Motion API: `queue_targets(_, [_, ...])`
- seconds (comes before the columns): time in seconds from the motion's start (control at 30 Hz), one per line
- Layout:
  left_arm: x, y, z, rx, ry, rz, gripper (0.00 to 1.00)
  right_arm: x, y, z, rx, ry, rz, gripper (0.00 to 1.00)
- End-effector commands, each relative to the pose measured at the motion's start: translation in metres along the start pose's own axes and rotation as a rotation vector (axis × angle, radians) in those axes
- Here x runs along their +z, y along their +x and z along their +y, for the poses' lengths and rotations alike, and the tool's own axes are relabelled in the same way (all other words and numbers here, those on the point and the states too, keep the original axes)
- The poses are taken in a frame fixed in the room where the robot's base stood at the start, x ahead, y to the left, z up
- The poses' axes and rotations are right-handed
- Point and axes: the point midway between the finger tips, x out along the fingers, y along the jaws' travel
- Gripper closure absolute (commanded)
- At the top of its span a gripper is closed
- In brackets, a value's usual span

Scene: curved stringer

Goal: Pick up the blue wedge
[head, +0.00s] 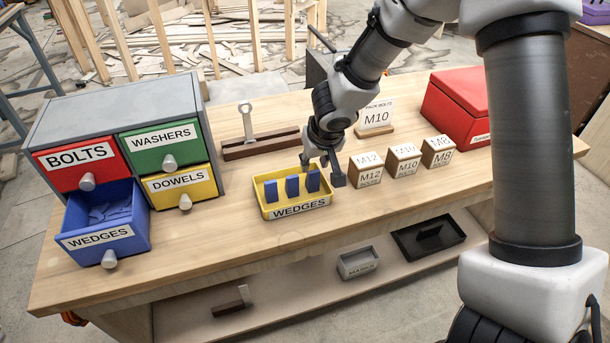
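Three blue wedges, one of them the middle wedge (292,186), stand upright in a row in a yellow tray (297,212) labelled WEDGES, on the wooden workbench. The right wedge (313,181) is closest to my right gripper (322,171). That gripper points down over the tray's right back side, with its fingers spread apart. One finger is behind the wedges and the other is near the tray's right edge. I see nothing held, and I cannot tell whether a finger touches a wedge. More blue pieces lie in the open blue WEDGES drawer (106,235). My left gripper is out of view.
A grey drawer cabinet (110,105) stands at the left. Labelled boxes, including the M12 box (366,170), stand right of the tray. A red box (457,108) and an M10 sign (376,117) are behind them. The bench front is clear.

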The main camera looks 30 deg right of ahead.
Motion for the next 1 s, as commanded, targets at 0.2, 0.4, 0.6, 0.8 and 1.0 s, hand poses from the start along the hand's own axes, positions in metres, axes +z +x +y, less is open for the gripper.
queue_targets(0.2, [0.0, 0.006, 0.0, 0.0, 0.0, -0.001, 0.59, 0.004, 0.039, -0.002, -0.001, -0.002, -0.003, 0.65])
queue_targets(0.4, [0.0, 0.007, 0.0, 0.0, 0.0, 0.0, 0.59, 0.002, 0.054, -0.002, -0.002, -0.001, -0.001, 0.65])
queue_targets(0.6, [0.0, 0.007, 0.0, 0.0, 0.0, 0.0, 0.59, 0.003, 0.053, -0.002, -0.002, -0.001, -0.002, 0.89])
queue_targets(0.8, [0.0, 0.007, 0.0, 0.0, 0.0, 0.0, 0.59, 0.003, 0.053, -0.002, -0.002, -0.001, -0.002, 0.94])
queue_targets(1.0, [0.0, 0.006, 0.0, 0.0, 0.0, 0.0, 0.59, 0.002, 0.051, -0.002, -0.003, -0.001, -0.002, 0.94])
